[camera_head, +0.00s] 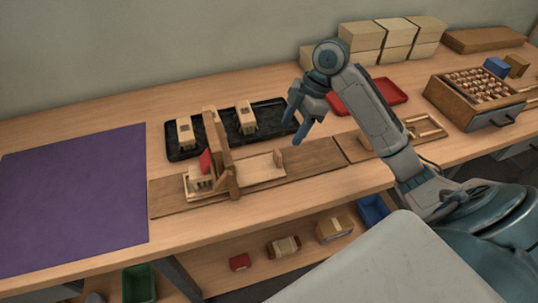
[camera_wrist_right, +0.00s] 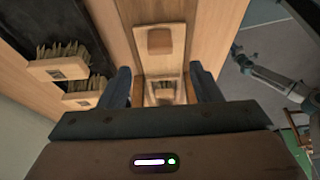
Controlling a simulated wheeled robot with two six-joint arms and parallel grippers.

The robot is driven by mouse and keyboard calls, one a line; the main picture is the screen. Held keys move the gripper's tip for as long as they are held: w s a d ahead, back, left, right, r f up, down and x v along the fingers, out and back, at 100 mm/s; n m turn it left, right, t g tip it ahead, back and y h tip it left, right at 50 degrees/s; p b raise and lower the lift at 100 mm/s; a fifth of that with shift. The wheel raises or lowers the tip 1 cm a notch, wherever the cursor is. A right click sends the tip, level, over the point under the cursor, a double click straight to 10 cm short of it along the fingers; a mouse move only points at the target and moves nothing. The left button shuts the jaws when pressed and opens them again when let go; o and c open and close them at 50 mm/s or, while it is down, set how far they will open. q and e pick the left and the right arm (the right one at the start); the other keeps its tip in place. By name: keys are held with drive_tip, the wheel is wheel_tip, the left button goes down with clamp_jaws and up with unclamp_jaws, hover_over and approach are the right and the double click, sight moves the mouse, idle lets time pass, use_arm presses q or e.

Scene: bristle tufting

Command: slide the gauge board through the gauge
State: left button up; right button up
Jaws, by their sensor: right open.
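The gauge (camera_head: 222,155) is an upright wooden frame standing on a long brown base board, with a red piece at its upper left. The gauge board (camera_head: 258,168) is a pale flat strip to the right of the gauge, with an upright end block (camera_head: 278,158). A pale block with bristles (camera_head: 200,178) sits at the left side of the gauge. My right gripper (camera_head: 294,130) is open and empty, above and behind the end block. In the right wrist view its fingers (camera_wrist_right: 162,88) stand apart, with the end block (camera_wrist_right: 159,40) beyond them.
A black tray (camera_head: 222,139) with bristled blocks lies behind the gauge. A purple mat (camera_head: 75,195) lies at left. A red tray (camera_head: 385,97), a wooden frame (camera_head: 426,128) and a wooden box (camera_head: 455,100) stand at right. Stacked pale blocks (camera_head: 360,37) stand at the back.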

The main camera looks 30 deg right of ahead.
sight(278, 155)
drive_tip(key=x, duration=1)
drive_tip(key=shift+a+f, duration=0.1)
drive_tip(key=shift+f, duration=0.1)
use_arm(q)
drive_tip(key=shift+w+r, duration=0.3)
drive_tip(key=shift+w, duration=0.15)
